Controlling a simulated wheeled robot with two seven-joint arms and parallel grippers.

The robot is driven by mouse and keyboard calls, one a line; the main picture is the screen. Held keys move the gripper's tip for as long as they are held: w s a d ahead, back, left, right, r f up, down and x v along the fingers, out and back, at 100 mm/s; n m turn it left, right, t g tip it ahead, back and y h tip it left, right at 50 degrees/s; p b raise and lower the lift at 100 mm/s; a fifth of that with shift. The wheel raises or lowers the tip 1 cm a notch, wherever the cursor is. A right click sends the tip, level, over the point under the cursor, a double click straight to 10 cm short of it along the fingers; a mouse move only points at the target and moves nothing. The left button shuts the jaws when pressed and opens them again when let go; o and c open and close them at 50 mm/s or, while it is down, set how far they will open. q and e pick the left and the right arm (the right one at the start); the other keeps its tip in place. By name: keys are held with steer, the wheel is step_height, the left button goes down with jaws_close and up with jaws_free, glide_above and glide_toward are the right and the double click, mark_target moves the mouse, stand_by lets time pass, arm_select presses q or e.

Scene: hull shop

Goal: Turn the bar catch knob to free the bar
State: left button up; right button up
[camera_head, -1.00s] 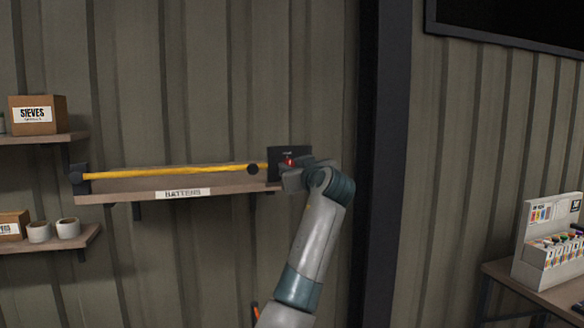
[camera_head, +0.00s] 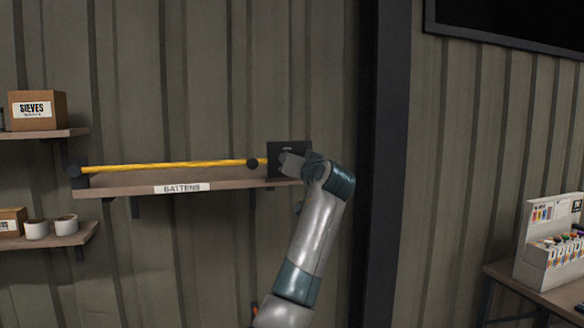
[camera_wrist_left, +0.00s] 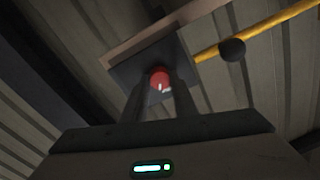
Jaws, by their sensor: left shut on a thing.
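The red catch knob (camera_wrist_left: 160,78), with a pale mark on its face, sits on a dark plate (camera_head: 291,147) at the right end of the shelf. In the left wrist view it is between the fingertips of my left gripper (camera_wrist_left: 159,88), which is shut on it. In the head view my left gripper (camera_head: 288,164) is at the plate and hides the knob. The yellow bar (camera_head: 170,166) runs level above the shelf from a dark left bracket to the plate. A black round piece (camera_head: 253,164) sits on the bar near the plate. My right gripper is not in view.
The shelf (camera_head: 130,186) labelled BATTENS is under the bar. Shelves at left hold a SIEVES box (camera_head: 37,111) and two pale pots (camera_head: 66,224). A dark post (camera_head: 385,160) stands right of my arm. A bench with a marker rack (camera_head: 548,245) is at right.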

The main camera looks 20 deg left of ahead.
arm_select(q)
steer(key=shift+m+b, duration=0.6)
steer(key=shift+m, duration=5.4)
steer(key=shift+f, duration=0.1)
steer(key=o, duration=1)
steer(key=shift+d, duration=0.1)
steer(key=shift+o, duration=0.2)
